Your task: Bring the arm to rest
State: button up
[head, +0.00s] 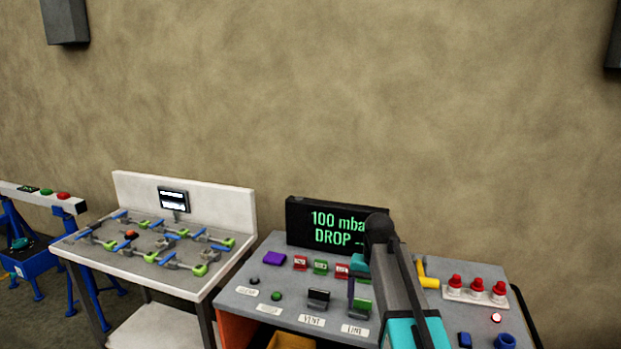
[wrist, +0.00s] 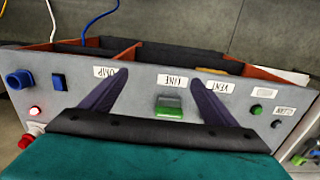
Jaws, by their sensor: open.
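My arm (head: 405,290) reaches over the grey control panel (head: 240,300) from the front right. My gripper (wrist: 158,82) is open and empty in the wrist view, its two dark fingers apart above the panel. A green-topped switch (wrist: 168,108) by the LINE label (wrist: 177,80) shows between the fingers. The right finger partly covers the area by the VENT label (wrist: 218,87).
A black display (head: 300,222) reading "100 mba... DROP" stands at the panel's back. Red-capped posts (head: 477,286), a yellow handle (head: 427,275) and a blue ring (head: 505,341) are at right. A white bench (head: 130,272) with clamps stands left. Space above the panel's left side is clear.

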jog(key=s+f+g+b, duration=0.2)
jog(key=s+f, duration=0.4)
jog(key=f, duration=0.6)
jog(key=s+f+g+b, duration=0.1)
jog(key=s+f+b, duration=0.3)
jog(key=f, duration=0.8)
jog(key=s+f+g+b, duration=0.1)
jog(key=s+f+g, duration=0.1)
jog(key=s+f, duration=0.75)
jog(key=s+f+n+b, duration=0.4)
jog(key=s+f+b, duration=0.1)
jog(key=s+f, duration=1.7)
jog(key=shift+s+f+g, duration=0.25)
jog(key=shift+f+g, duration=0.05)
jog(key=shift+f, duration=0.85)
